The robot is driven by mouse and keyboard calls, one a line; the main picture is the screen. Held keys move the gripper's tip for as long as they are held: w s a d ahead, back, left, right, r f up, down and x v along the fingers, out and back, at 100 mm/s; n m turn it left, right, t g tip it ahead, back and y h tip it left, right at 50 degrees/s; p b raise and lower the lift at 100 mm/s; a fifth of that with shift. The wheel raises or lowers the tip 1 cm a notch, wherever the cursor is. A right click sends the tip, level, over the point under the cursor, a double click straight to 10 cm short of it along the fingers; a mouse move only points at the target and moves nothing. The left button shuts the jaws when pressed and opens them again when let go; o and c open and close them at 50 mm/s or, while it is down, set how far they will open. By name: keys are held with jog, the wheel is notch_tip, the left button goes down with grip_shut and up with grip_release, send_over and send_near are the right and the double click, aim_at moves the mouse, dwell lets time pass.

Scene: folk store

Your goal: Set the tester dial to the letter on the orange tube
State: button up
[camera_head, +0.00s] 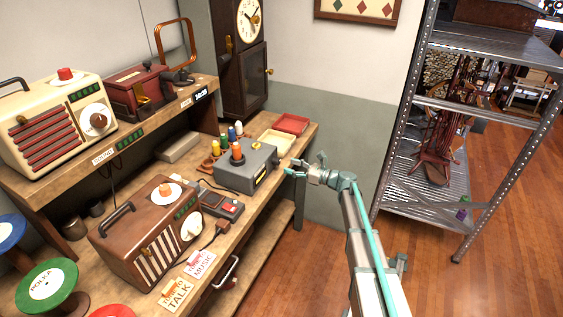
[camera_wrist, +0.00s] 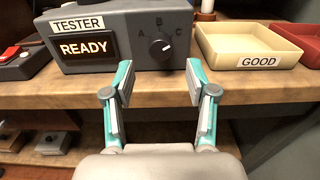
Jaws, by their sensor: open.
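The grey tester (camera_head: 247,168) stands on the workbench. In the wrist view the tester (camera_wrist: 130,60) carries a TESTER label and a lit READY display (camera_wrist: 84,48). Its dark round dial (camera_wrist: 161,46) has the letters A, B and C around it, and a pale mark on its right side; I cannot tell surely which letter it points to. An orange tube (camera_head: 237,150) stands upright at the tester's top; no letter on it is legible. My gripper (camera_head: 298,168) is open in front of the tester. In the wrist view my gripper (camera_wrist: 160,82) is empty, its fingers apart below the dial, not touching it.
A cream GOOD tray (camera_wrist: 255,45) and a red tray (camera_wrist: 306,42) sit right of the tester. Several coloured tubes stand behind it. A brown radio (camera_head: 145,235) is nearer on the bench (camera_head: 230,235). A metal shelf (camera_head: 430,205) stands at right, with open floor between.

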aim_at(279, 163)
jog(key=shift+p+x, duration=0.65)
jog(key=shift+x, duration=1.85)
grip_shut()
